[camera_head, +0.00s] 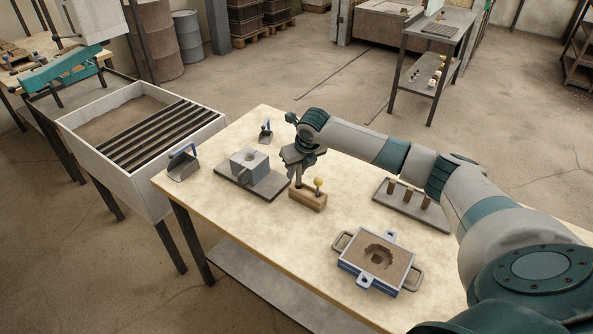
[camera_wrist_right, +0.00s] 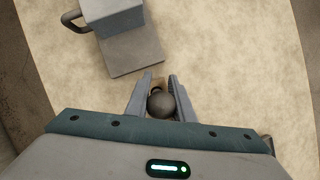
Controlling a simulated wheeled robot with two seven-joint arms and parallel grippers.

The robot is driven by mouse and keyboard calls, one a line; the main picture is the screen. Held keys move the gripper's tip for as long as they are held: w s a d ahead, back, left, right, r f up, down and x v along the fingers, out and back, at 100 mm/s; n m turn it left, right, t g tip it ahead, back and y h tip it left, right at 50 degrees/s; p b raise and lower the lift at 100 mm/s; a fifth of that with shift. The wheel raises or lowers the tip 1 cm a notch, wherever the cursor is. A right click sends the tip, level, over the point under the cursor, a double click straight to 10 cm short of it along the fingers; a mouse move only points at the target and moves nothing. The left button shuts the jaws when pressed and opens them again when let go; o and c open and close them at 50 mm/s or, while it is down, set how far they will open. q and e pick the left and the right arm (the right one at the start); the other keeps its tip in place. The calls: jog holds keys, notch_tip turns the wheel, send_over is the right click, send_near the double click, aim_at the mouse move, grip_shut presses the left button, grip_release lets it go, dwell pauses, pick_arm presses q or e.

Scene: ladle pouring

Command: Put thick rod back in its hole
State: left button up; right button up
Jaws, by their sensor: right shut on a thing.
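My right gripper (camera_head: 298,180) is at the left end of a small wooden block (camera_head: 308,199) on the table. In the right wrist view its two fingers (camera_wrist_right: 160,88) are shut on a rod with a dark ball-shaped knob (camera_wrist_right: 161,103). A bit of tan wood shows just beyond the knob. The rod's lower end is hidden by the fingers, so I cannot tell whether it is in a hole or above the block. A yellow ball knob (camera_head: 319,183) on a thin stem stands upright at the block's right part. My left gripper is not in view.
A grey metal block (camera_head: 249,162) on a dark plate (camera_head: 269,186) stands close left of the wooden block. A handled box of sand (camera_head: 352,264) is at the front. A tray (camera_head: 437,218) with several brown pieces lies right, under my arm. Two scoops (camera_head: 183,166) (camera_head: 266,131) stand at the left and back.

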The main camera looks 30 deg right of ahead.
jog(key=shift+p, duration=0.8)
dwell(0.5)
jog(key=shift+f+b, duration=0.4)
jog(key=shift+f, duration=0.75)
dwell(0.4)
jog(key=o, duration=1.5)
jog(key=shift+o, duration=0.2)
jog(key=shift+r, duration=0.15)
jog(key=shift+r+p, duration=2.75)
jog(key=shift+r, duration=0.2)
